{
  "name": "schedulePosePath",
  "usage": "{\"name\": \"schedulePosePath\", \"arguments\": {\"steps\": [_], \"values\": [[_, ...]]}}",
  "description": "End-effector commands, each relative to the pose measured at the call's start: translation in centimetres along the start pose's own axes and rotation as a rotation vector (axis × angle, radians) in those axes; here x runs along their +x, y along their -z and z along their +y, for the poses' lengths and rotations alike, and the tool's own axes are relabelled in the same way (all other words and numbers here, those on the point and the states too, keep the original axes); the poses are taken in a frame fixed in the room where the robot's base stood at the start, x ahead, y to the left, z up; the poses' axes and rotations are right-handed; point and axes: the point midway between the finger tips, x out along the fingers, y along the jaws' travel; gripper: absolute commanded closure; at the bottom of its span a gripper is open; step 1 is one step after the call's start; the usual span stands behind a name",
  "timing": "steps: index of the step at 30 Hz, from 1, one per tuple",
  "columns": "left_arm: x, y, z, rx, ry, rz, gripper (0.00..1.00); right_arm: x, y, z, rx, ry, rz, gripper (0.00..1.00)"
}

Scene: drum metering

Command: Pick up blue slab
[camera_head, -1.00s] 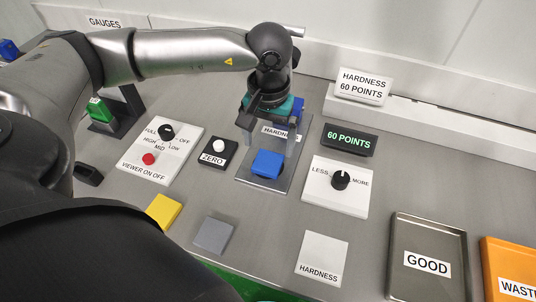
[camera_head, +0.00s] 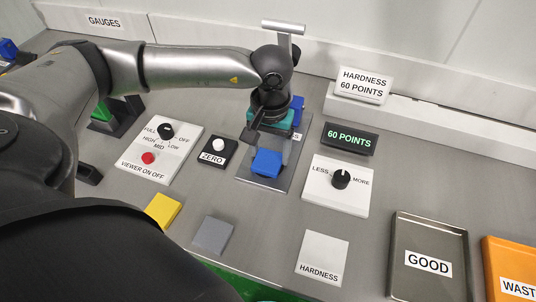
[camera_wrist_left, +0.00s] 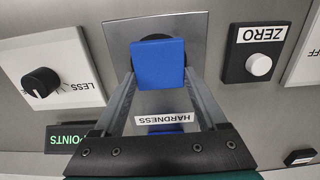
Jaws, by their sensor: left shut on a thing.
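The blue slab (camera_head: 267,162) is over the dark round rest on the grey plate of the hardness gauge (camera_head: 246,172). My left gripper (camera_head: 268,155) reaches down to it from behind. In the left wrist view the blue slab (camera_wrist_left: 158,62) sits between the tips of the two grey fingers, and the left gripper (camera_wrist_left: 159,78) is shut on it. A dark rim of the round rest shows behind the slab. I cannot tell whether the slab touches the rest or is slightly above it. My right gripper is not in view.
The zero button box (camera_head: 217,153) stands left of the gauge, the less/more knob box (camera_head: 337,188) right. The 60 POINTS display (camera_head: 349,139) is behind that. Yellow (camera_head: 163,210) and grey (camera_head: 213,234) slabs lie in front. The GOOD tray (camera_head: 429,239) and orange WASTE bin (camera_head: 511,262) are at right.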

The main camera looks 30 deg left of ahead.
Motion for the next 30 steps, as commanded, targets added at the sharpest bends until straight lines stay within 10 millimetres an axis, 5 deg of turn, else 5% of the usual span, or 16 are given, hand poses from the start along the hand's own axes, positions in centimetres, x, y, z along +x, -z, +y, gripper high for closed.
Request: {"name": "schedulePosePath", "arguments": {"steps": [10, 20, 30], "values": [[0.0, 0.0, 0.0, 0.000, 0.000, 0.001, 0.91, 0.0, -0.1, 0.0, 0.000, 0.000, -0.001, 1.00], [-1.0, 0.1, 0.0, -0.001, -0.001, 0.002, 0.91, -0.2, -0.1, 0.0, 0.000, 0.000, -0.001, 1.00], [-7.6, 0.2, 0.0, -0.001, -0.003, 0.007, 0.91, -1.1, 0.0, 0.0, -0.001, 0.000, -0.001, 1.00]]}}
